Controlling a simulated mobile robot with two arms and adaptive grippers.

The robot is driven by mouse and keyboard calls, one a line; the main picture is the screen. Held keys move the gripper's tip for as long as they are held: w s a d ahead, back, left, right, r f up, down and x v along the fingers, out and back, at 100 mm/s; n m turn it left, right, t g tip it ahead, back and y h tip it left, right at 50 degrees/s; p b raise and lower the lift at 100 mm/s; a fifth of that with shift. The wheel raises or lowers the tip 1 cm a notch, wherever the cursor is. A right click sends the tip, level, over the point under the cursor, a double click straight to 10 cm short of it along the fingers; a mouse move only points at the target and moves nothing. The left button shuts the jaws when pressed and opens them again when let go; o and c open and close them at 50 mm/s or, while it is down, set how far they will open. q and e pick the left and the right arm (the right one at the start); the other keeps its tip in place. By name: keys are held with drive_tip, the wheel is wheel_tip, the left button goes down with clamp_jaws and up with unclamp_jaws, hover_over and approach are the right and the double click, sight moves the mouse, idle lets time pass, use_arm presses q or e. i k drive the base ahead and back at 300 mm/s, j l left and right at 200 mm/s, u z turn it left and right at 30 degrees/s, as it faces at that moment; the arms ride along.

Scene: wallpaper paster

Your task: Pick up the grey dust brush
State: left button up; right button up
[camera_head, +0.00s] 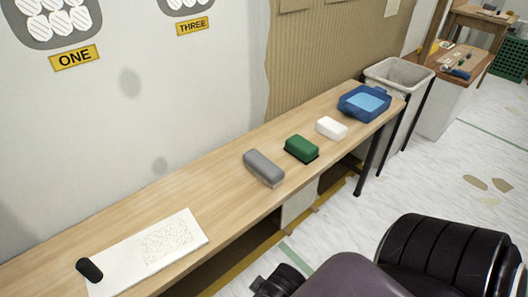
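The grey dust brush (263,168) is a grey block with rounded edges. It lies on the long wooden table (130,217), around the middle of its length, near the front edge. Nothing is touching it. Neither gripper's fingers can be made out. Dark parts of one of my arms fill the bottom right of the view, in front of the table and apart from the brush.
A green block (301,149), a white block (331,128) and a blue tray (365,103) stand farther right on the table. A white sheet (188,230) and a black rounded piece (89,270) lie at left. A bin (398,76) stands beyond the table's end.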

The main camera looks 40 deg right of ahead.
sight(270, 174)
drive_tip(key=z, duration=1.3)
